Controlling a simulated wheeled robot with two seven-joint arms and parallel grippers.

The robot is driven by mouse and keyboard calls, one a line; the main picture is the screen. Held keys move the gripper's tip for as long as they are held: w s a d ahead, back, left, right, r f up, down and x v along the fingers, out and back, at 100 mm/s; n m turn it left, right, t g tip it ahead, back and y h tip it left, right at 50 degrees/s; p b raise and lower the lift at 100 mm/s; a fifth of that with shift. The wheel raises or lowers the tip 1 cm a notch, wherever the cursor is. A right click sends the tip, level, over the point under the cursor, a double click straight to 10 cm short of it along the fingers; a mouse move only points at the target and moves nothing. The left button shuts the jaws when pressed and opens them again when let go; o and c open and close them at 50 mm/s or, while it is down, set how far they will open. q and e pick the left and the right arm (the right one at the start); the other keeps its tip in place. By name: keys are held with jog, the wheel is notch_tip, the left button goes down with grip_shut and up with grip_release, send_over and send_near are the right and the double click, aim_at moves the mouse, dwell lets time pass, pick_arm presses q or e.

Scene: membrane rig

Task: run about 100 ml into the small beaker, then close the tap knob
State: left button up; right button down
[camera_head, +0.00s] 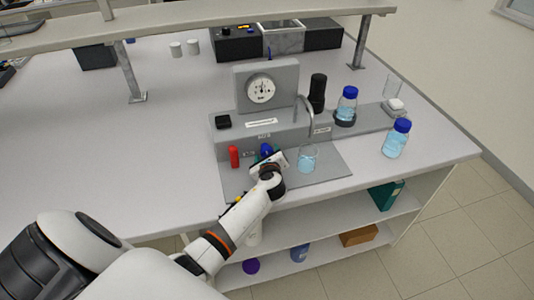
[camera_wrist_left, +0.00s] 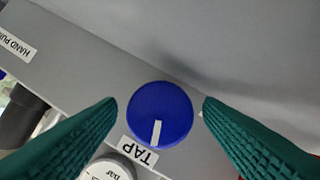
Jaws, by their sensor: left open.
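The blue tap knob (camera_wrist_left: 160,112) has a white pointer line and sits above a TAP label on the grey rig (camera_wrist_left: 190,50). My left gripper (camera_wrist_left: 160,108) is open, with one green finger on each side of the knob and a visible gap to each. In the head view my left gripper (camera_head: 270,157) is at the front of the rig, partly hiding the knob (camera_head: 266,149). The small beaker (camera_head: 308,158) stands under the bent spout (camera_head: 308,115) and holds pale blue liquid; its level cannot be read. My right gripper is not in view.
A red handle (camera_head: 234,156) stands left of the knob. A round gauge (camera_head: 261,89) is on the panel behind. Blue-capped bottles (camera_head: 346,105) (camera_head: 397,138) and a black cylinder (camera_head: 317,92) stand to the right. The bench is clear at left.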

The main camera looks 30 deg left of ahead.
pick_arm(q)
jog(key=shift+w+a+f, duration=0.2)
jog(key=shift+w+a, duration=0.1)
jog(key=shift+w, duration=0.05)
jog(key=c, duration=1)
jog(key=m+g+p, duration=0.1)
jog(key=p, duration=0.2)
jog(key=shift+r+m+p, duration=0.3)
jog(key=shift+r+p, duration=0.05)
jog(key=shift+p, duration=0.05)
jog(key=shift+f+m+g+y+p, duration=0.3)
jog(key=shift+m+y+p, duration=0.1)
jog(key=shift+m, duration=0.1)
jog(key=o, duration=1)
